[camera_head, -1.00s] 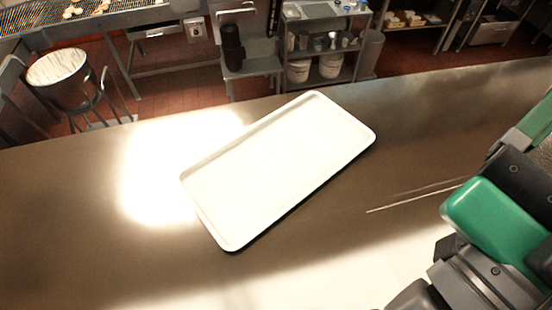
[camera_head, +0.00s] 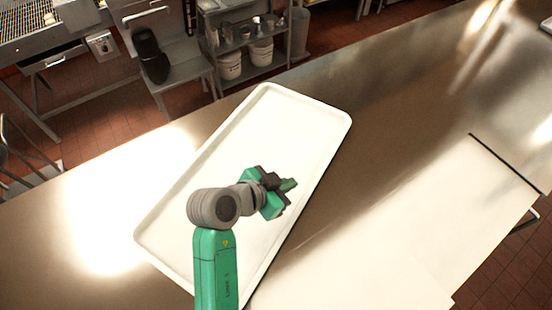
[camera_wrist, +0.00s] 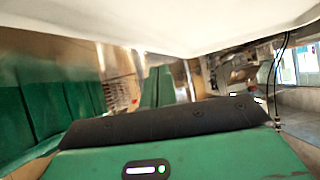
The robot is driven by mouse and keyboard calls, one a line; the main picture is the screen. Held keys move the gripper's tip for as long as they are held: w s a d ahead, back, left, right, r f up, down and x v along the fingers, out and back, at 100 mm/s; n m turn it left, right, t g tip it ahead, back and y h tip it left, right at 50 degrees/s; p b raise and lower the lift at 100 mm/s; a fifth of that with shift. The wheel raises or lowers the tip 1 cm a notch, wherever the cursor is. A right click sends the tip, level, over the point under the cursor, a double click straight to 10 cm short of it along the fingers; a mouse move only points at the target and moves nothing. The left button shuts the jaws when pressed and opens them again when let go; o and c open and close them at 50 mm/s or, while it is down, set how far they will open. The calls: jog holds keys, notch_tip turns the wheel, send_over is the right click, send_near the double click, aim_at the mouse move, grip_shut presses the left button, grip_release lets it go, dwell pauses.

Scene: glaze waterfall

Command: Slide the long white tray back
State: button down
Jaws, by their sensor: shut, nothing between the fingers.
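The long white tray (camera_head: 165,240) lies flat on the steel counter, slanting from lower left to upper right in the head view, with a raised rim. Its near end is partly hidden by my arm. My gripper (camera_head: 290,184) appears over the right half of the tray in the head view, pointing right. Its fingers are shut and hold nothing. I cannot tell its height above the tray or any contact.
The steel counter (camera_head: 400,130) is bare to the right of the tray. A pale panel (camera_head: 400,240) with a dark edge lies at lower right. Beyond the counter's far edge stand a shelf (camera_head: 245,45) with white buckets and a chair-like stand (camera_head: 165,45).

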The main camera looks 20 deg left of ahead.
aim_at(325, 169)
jog(key=f, duration=0.1)
jog(key=a+f, duration=0.1)
jog(key=shift+s+a+f+h, duration=0.25)
jog(key=shift+s+f+h, duration=0.05)
jog(key=shift+s+f, duration=0.1)
jog(key=shift+w+d+r, duration=0.1)
jog(key=shift+w+d, duration=0.15)
jog(key=shift+d, duration=0.2)
jog(key=w+d, duration=0.2)
jog(key=w, duration=0.1)
jog(key=w+d+p, duration=0.1)
jog(key=w+d, duration=0.1)
jog(key=w, duration=0.1)
jog(key=w+d, duration=0.2)
jog(key=w, duration=0.1)
jog(key=shift+w+d, duration=0.15)
jog(key=shift+d, duration=0.15)
jog(key=shift+f+p, duration=0.3)
jog(key=shift+p, duration=0.2)
jog(key=shift+f+b, duration=0.55)
jog(key=shift+b, duration=0.1)
jog(key=shift+f+g, duration=0.1)
jog(key=shift+g, duration=0.2)
